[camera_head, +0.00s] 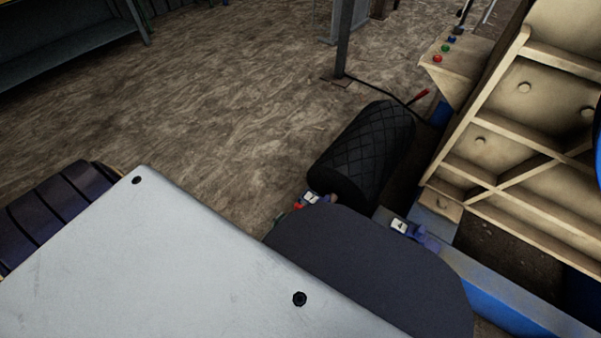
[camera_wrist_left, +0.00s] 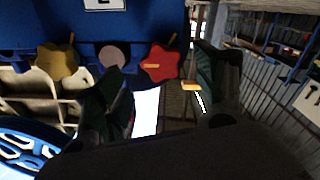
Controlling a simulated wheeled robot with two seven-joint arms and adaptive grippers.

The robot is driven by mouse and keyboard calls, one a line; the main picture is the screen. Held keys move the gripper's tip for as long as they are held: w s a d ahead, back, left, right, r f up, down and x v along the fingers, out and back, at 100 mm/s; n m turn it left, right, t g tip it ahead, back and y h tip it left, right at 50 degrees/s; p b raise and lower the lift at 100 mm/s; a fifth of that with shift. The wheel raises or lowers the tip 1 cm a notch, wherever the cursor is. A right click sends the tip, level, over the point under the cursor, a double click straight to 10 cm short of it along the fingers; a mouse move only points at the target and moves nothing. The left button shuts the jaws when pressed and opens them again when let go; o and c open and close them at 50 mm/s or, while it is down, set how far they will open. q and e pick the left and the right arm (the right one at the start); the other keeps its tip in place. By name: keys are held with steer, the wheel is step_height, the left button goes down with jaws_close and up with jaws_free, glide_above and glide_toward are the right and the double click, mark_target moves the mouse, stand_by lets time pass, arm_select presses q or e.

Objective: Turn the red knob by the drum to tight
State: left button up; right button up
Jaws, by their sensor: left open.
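The red star-shaped knob (camera_wrist_left: 162,64) is on a blue panel (camera_wrist_left: 150,20) in the left wrist view. A short yellow mark on it points left. My left gripper (camera_wrist_left: 160,57) is open, with one dark finger on each side of the knob in the picture. I cannot tell whether either finger touches it. In the head view the drum (camera_head: 365,150) is a black cylinder with a diamond pattern. A small red part (camera_head: 298,206) beside a white label shows at its near end, partly hidden. My right gripper is not in view.
A yellow star-shaped knob (camera_wrist_left: 56,62) and a round pinkish-grey disc (camera_wrist_left: 112,57) are left of the red knob. A beige ribbed frame (camera_head: 530,120) stands right of the drum. A red-tipped lever (camera_head: 421,95) is behind it. The floor left of the drum is clear.

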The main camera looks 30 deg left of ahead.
mark_target(299, 211)
arm_select(q)
steer(key=shift+w+d+b, duration=0.15)
steer(key=shift+w+b, duration=0.3)
steer(key=shift+w, duration=1.45)
steer(key=shift+w+d+b, duration=0.15)
steer(key=shift+w+b, duration=0.25)
steer(key=shift+w, duration=1.5)
steer(key=shift+c, duration=0.9)
steer(key=c, duration=0.9)
steer(key=shift+o, duration=0.2)
